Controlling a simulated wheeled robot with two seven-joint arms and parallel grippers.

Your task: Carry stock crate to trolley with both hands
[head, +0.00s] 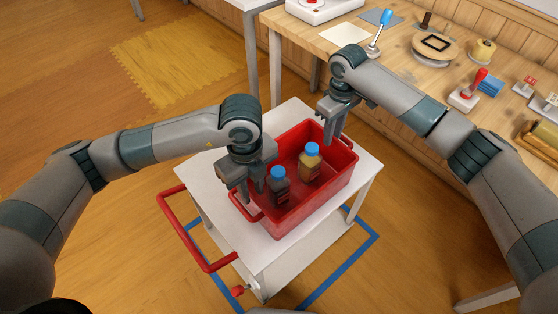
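The red stock crate (295,213) rests on the white top of the trolley (212,197), which has a red push handle (187,235) at its left. Two jars with blue lids stand in the crate: a dark one (278,187) and an amber one (309,163). My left gripper (247,192) is at the crate's left end, just above its red handle (243,211); its fingers look apart. My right gripper (335,132) is at the far right end, by the rim; its fingers also look apart. The right handle is mostly hidden.
A wooden workbench (395,62) along the right holds a blue-handled tap (380,32), a red-handled tap (468,91) and a round wooden stand (435,47). Blue tape (362,232) marks the floor around the trolley. Open floor and a yellow mat (180,60) lie left.

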